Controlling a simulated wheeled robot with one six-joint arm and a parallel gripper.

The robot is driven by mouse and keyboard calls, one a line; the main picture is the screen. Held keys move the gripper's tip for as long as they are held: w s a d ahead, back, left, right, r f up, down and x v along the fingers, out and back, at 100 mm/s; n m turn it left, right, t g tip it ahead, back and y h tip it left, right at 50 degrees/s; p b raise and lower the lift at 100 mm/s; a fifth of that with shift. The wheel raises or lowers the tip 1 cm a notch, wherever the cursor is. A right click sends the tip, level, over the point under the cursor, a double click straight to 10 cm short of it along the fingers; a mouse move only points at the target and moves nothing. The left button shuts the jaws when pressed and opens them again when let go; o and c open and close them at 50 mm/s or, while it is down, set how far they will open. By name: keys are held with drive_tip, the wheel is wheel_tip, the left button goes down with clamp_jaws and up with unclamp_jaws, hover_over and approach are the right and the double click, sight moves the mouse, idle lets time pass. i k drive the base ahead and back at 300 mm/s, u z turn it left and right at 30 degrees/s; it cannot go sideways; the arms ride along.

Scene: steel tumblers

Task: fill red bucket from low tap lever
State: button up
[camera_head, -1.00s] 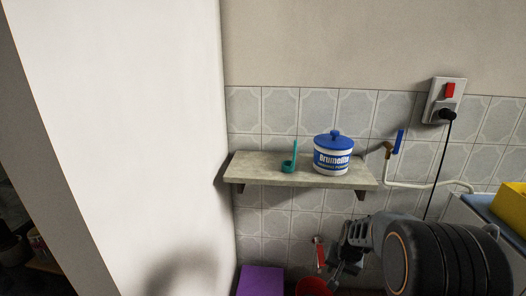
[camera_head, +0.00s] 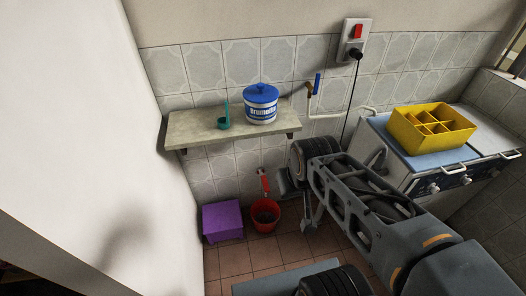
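The red bucket (camera_head: 256,226) stands on the tiled floor against the wall, just right of a purple box. Its open top faces up, and the inside looks dark. The low tap's red lever (camera_head: 265,183) shows on the wall above the bucket, below the shelf. The tap's spout is too small to make out. My gripper (camera_head: 309,228) hangs to the right of the bucket, apart from it in the picture. Its fingers are small and dark, and I cannot tell whether they are open or shut. My arm hides the floor and wall to the right.
A purple box (camera_head: 222,221) stands left of the bucket. Above, a shelf (camera_head: 190,128) holds a blue-lidded tub (camera_head: 261,108) and a teal ladle (camera_head: 224,122). A blue-levered tap (camera_head: 317,84) is right of the shelf. A yellow divided crate (camera_head: 405,137) sits on the washer (camera_head: 395,177).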

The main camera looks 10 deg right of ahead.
sight(266, 188)
drive_tip(key=z, duration=0.1)
drive_tip(key=k, duration=1.3)
drive_tip(key=z, duration=0.05)
drive_tip(key=i, duration=0.4)
drive_tip(key=u, duration=0.05)
